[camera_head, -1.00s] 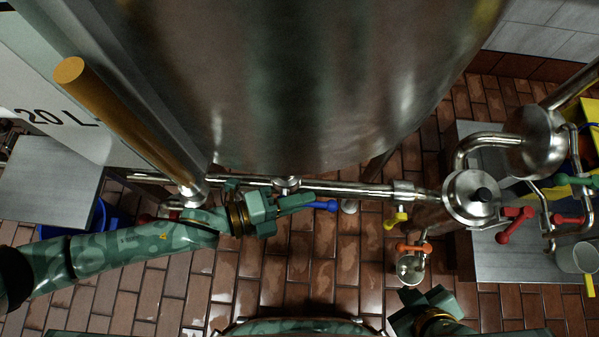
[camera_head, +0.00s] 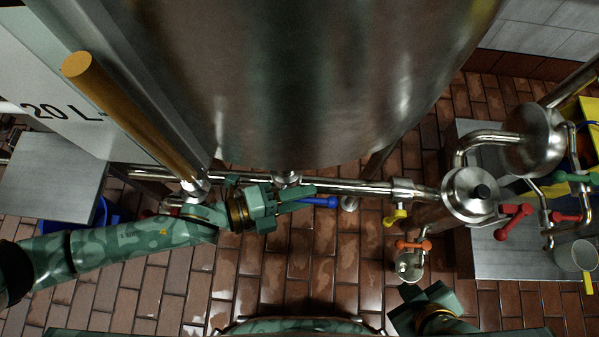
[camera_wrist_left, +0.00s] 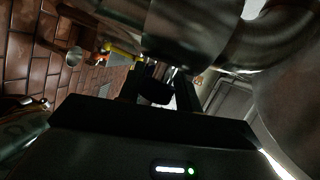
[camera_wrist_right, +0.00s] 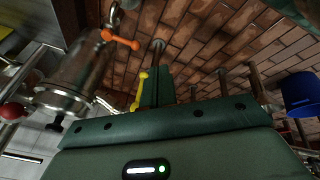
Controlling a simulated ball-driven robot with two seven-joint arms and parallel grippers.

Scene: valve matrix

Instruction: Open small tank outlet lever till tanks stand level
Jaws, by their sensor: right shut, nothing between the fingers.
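The large steel tank (camera_head: 330,70) fills the top centre of the head view. A tube of amber liquid (camera_head: 130,120) stands at its left. A blue lever (camera_head: 322,201) sits by the pipe below the tank. My left gripper (camera_head: 305,196) is at the blue lever's left end. In the left wrist view its fingers (camera_wrist_left: 158,90) stand apart around something dark; whether they grip it I cannot tell. A yellow lever (camera_head: 394,218) and an orange lever (camera_head: 412,245) are farther right. My right gripper (camera_head: 410,297) is shut and empty, below the orange lever. No lever is labelled.
A steel pipe (camera_head: 360,188) runs across to a round steel vessel (camera_head: 470,194). Red levers (camera_head: 513,220) and a green lever (camera_head: 573,177) are at the right, with a cup (camera_head: 577,256). A blue bucket (camera_head: 103,212) is at the left. Tiled floor lies open in front.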

